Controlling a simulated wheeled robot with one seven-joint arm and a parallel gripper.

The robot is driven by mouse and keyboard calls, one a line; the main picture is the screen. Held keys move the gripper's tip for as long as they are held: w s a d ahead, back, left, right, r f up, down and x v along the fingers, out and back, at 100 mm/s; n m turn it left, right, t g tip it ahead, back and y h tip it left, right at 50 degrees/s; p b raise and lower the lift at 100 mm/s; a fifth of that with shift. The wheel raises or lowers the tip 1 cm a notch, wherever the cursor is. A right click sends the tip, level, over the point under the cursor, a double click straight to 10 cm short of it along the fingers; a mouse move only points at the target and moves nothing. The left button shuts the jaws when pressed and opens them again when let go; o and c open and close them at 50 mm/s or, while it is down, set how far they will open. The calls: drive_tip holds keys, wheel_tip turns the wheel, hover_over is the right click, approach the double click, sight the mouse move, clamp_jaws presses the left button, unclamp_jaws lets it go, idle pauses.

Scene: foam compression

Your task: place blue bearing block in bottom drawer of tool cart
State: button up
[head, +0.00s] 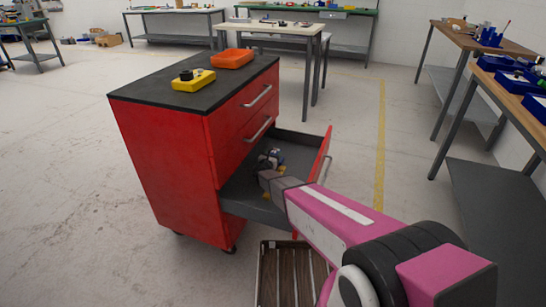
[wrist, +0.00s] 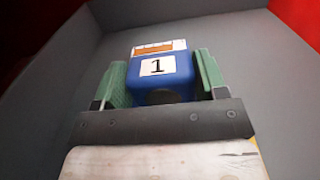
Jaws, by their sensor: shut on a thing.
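The blue bearing block (wrist: 162,70) carries a white label with a black 1. In the wrist view it sits between the two green finger pads of my gripper (wrist: 160,82), which is shut on it. The red tool cart (head: 165,165) stands left of centre in the head view. Its bottom drawer (head: 245,205) is pulled out, with a grey inside that also fills the wrist view (wrist: 235,45). My gripper (head: 268,165) is inside or just above this drawer. My arm hides part of the drawer. I cannot tell whether the block touches the drawer floor.
On the cart top lie a yellow block (head: 194,80) and an orange tray (head: 232,59). A slatted crate (head: 290,275) stands on the floor below the drawer. Workbenches (head: 290,29) line the back and right. The floor left of the cart is clear.

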drive_tip(key=shift+f, duration=0.3)
drive_tip(key=shift+f, duration=0.1)
drive_tip(key=o, duration=1.3)
drive_tip(key=shift+s, duration=0.1)
drive_tip(key=v, duration=0.7)
drive_tip(key=shift+s, duration=0.15)
drive_tip(key=shift+a, duration=0.1)
